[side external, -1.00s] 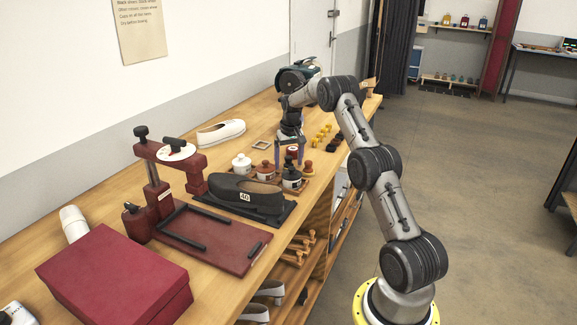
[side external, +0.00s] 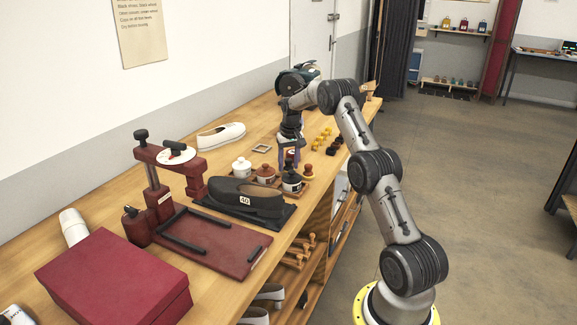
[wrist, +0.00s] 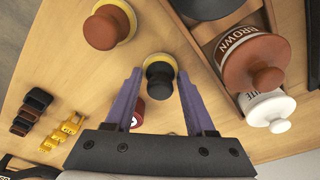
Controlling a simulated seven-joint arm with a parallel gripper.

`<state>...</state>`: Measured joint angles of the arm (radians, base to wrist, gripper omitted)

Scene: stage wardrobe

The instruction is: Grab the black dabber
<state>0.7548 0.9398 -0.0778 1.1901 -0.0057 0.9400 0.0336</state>
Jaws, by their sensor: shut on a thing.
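The black dabber (wrist: 159,78) has a dark round knob and a pale yellowish pad. In the wrist view it stands between the two purple fingers of my gripper (wrist: 160,73), which is shut on it. In the side view my gripper (side external: 289,158) points down over the bench, just behind the row of lidded pots. There I cannot make out the dabber clearly among the fingers and the dark pot's lid.
A brown-knobbed dabber (wrist: 103,27) stands close by. A tray holds a brown pot (wrist: 247,62), a white pot (wrist: 270,108) and a dark pot (side external: 291,181). A dark shoe (side external: 248,197) lies in front.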

